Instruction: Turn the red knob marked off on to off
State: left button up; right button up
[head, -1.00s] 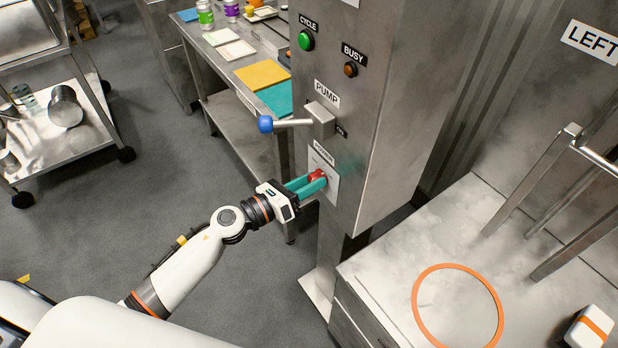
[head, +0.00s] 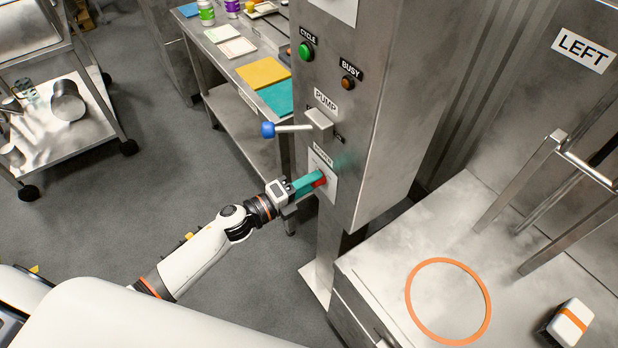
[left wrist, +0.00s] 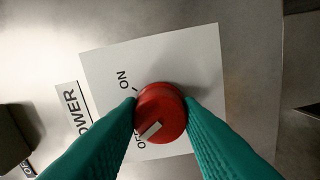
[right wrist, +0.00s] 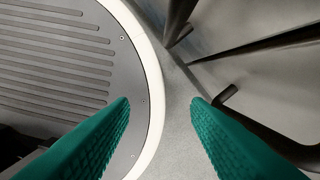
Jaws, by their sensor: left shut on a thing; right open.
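The red knob (head: 320,179) sits on a white plate (left wrist: 207,65) on the front of the steel column. The plate carries ON and OFF marks, and a POWER label (left wrist: 72,108) is beside it. In the left wrist view the red knob (left wrist: 165,108) has a white pointer mark at its lower left, toward OFF. My left gripper (left wrist: 162,105) has its teal fingers shut on the knob's two sides; its arm also shows in the head view (head: 310,182). My right gripper (right wrist: 160,100) is open and empty over a grooved round plate.
Above the knob, a lever with a blue ball (head: 268,130) juts left from the column under the PUMP label (head: 326,102). A green CYCLE button (head: 306,52) and an amber BUSY lamp (head: 348,83) are higher up. An orange ring (head: 448,301) marks the steel counter at right.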

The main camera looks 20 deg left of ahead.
pick_arm(q)
jog(key=shift+n+p, duration=0.45)
jog(key=shift+n, duration=0.65)
jog(key=o, duration=1)
jog(key=b+v, duration=0.2)
jog(key=v, duration=1)
